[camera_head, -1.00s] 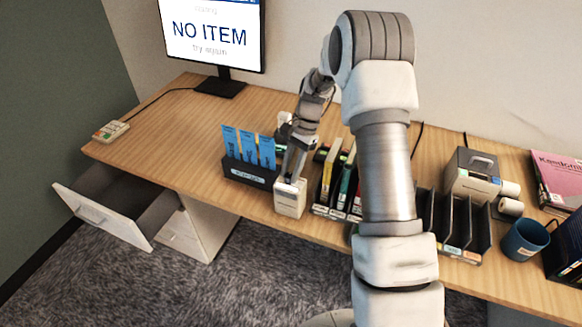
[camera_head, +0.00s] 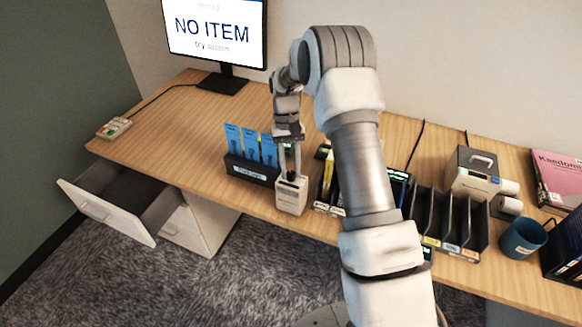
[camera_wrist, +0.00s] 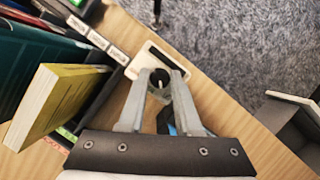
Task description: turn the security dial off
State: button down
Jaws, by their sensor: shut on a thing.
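The security dial is a dark round knob (camera_wrist: 159,77) with a light pointer line, on top of a small white box (camera_head: 291,198). The box stands near the desk's front edge and also shows in the wrist view (camera_wrist: 149,53). My gripper (camera_head: 290,177) points down onto the top of this box. In the wrist view my gripper's two grey fingers (camera_wrist: 161,79) are shut on the knob, one on each side. The knob is hidden by the fingers in the head view. I cannot read any marks around it.
A black holder with blue cards (camera_head: 251,167) stands close left of the box. Upright books (camera_head: 329,183) stand close right. Black dividers (camera_head: 449,223), a blue mug (camera_head: 523,238) and an open drawer (camera_head: 108,204) lie farther off. The monitor (camera_head: 214,32) reads "NO ITEM".

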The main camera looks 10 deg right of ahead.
jog(key=shift+a+n+h, duration=0.1)
jog(key=shift+n+h, duration=0.3)
jog(key=shift+n, duration=0.7)
jog(key=c, duration=0.6)
grip_release()
jog(key=p+v, duration=0.1)
jog(key=v, duration=1.6)
jog(key=shift+r, duration=0.25)
jog(key=shift+a, duration=0.1)
